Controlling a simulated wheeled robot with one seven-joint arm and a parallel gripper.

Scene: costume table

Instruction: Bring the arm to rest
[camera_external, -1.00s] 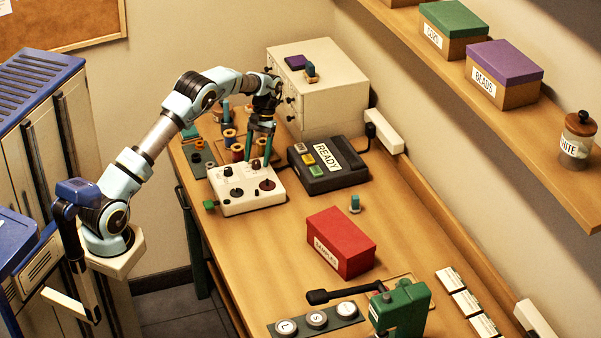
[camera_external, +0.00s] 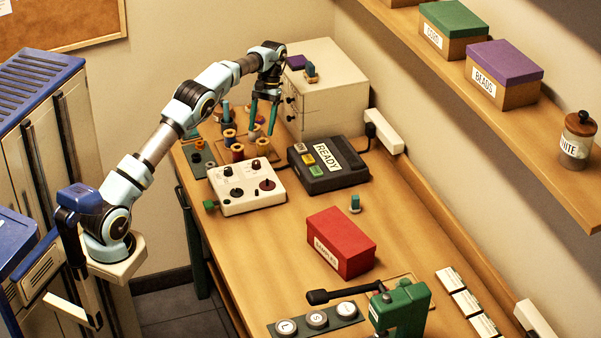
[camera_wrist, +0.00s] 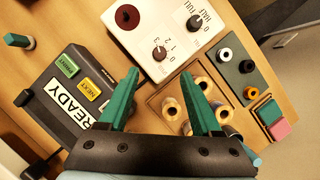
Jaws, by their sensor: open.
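My gripper (camera_external: 264,115) hangs with its two green fingers pointing down above the back part of the table (camera_external: 290,240). The fingers are apart with nothing between them. In the wrist view my gripper (camera_wrist: 163,92) is also open and empty. Below it lie the white control box (camera_external: 247,187) with dark knobs, the dark READY device (camera_external: 328,165) and a tray of thread spools (camera_external: 238,152). The fingers appear raised above these things and clear of them. In the wrist view the control box (camera_wrist: 150,45) lies beyond the fingertips.
A cream drawer cabinet (camera_external: 340,97) stands close to the right of my gripper. A red box (camera_external: 341,243) and a green press (camera_external: 401,310) stand nearer the front. A shelf (camera_external: 540,150) with boxes runs along the right wall. The table's middle left is clear.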

